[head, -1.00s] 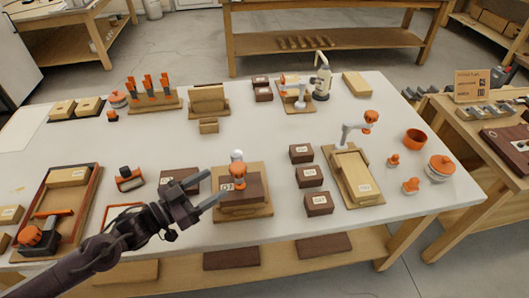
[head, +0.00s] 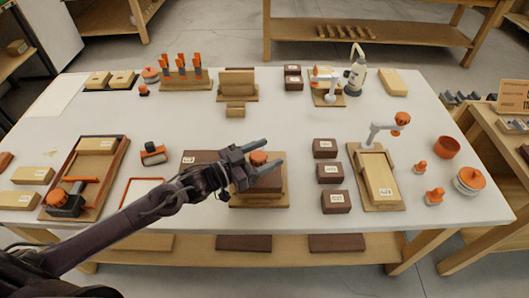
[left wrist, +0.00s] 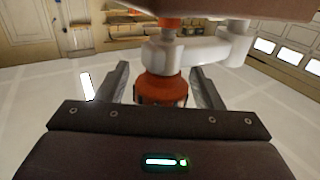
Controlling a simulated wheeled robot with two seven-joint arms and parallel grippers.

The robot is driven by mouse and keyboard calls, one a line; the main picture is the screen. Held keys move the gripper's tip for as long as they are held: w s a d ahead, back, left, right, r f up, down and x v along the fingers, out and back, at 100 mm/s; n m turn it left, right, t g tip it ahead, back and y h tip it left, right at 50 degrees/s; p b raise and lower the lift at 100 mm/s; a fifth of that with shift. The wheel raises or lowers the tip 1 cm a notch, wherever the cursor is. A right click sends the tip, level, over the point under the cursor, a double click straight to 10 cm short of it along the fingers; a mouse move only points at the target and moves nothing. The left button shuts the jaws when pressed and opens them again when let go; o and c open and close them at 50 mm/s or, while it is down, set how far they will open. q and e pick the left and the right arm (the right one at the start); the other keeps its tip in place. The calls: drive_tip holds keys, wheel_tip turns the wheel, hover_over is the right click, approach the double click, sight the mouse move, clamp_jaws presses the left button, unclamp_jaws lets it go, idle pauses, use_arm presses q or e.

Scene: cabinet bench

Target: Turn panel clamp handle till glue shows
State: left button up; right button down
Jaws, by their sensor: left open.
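The panel clamp's orange handle (head: 258,157) stands over a dark brown panel (head: 266,184) on a tan wooden base (head: 262,202). My left gripper (head: 262,157) is open, with its fingers on either side of the handle. The left wrist view shows the orange handle (left wrist: 162,88) between my open fingers (left wrist: 162,84), with gaps at its sides, and the white clamp arm (left wrist: 195,48) beyond. My gripper hides part of the clamp in the head view. No glue can be made out at the panel joint. My right gripper is not in view.
A second white clamp with an orange knob (head: 401,118) stands over a tan panel (head: 378,176) at right. Several dark blocks (head: 330,173) lie between the two fixtures. A wooden tray (head: 112,172) is at left. The table's middle is mostly clear.

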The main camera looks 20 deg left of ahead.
use_arm(q)
drive_tip(key=shift+c, duration=0.4)
drive_tip(key=c, duration=0.9)
drive_tip(key=shift+f, duration=0.1)
drive_tip(key=m+g+h+b, duration=0.2)
drive_tip(key=g, duration=0.1)
drive_tip(key=shift+d+f+m+b, duration=0.1)
drive_tip(key=shift+m+b, duration=0.2)
drive_tip(key=shift+b, duration=0.05)
drive_tip(key=m+g+b, duration=0.1)
drive_tip(key=g+h+b, duration=0.1)
drive_tip(key=m+g+h+b, duration=0.1)
drive_tip(key=shift+s+d+m+g, duration=0.1)
drive_tip(key=shift+s+m+g, duration=0.2)
drive_tip(key=shift+g, duration=0.1)
drive_tip(key=shift+s+m+g+h+b, duration=0.1)
drive_tip(key=shift+m+g+h+b, duration=0.4)
drive_tip(key=shift+g+b, duration=0.45)
drive_tip(key=shift+r, duration=0.2)
